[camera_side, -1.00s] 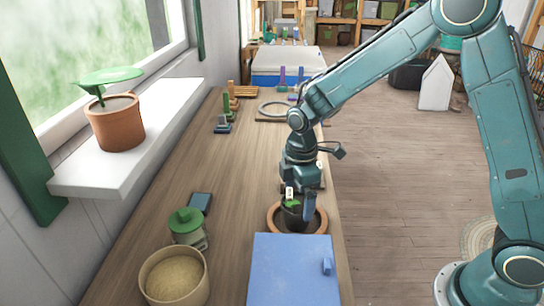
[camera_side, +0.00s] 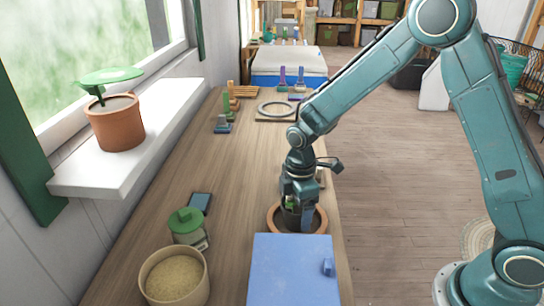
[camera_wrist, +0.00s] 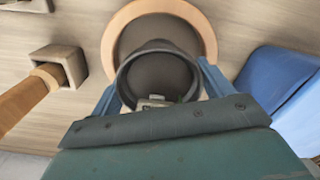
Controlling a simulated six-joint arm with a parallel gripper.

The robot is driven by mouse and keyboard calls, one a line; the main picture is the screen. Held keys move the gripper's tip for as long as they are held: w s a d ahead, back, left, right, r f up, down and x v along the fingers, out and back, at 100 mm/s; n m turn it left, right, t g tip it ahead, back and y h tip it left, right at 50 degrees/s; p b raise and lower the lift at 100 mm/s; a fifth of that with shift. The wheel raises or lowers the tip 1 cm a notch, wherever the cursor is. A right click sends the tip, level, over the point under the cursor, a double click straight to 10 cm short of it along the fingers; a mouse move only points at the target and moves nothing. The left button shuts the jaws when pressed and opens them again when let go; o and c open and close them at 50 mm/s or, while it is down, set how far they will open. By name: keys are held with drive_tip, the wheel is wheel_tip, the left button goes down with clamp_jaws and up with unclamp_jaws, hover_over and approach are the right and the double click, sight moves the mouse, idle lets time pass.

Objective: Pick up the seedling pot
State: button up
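The seedling pot (camera_side: 293,217) is a small dark pot in the side view, low inside a terracotta ring-shaped saucer or dish (camera_side: 271,222). A bit of green shows at its top, mostly covered by my gripper (camera_side: 297,214). In the wrist view the round dark rim of the pot (camera_wrist: 158,52) lies over the terracotta rim (camera_wrist: 112,38), with a pale grey item at the pot's near edge. My gripper's blue fingers (camera_wrist: 157,86) are on either side of the pot, close to its rim. Whether they press on it cannot be told.
A blue box (camera_side: 292,270) stands just in front of the saucer and shows at the right in the wrist view (camera_wrist: 282,85). A green-lidded jar (camera_side: 187,225) and a round tan container (camera_side: 174,280) stand to the left. The bench between jar and ring board is mostly clear.

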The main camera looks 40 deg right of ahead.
sight(297, 212)
drive_tip(key=c, duration=0.7)
drive_tip(key=shift+r, duration=0.15)
wheel_tip(297, 212, up, 20)
drive_tip(key=shift+f, duration=0.1)
idle(0.4)
idle(0.4)
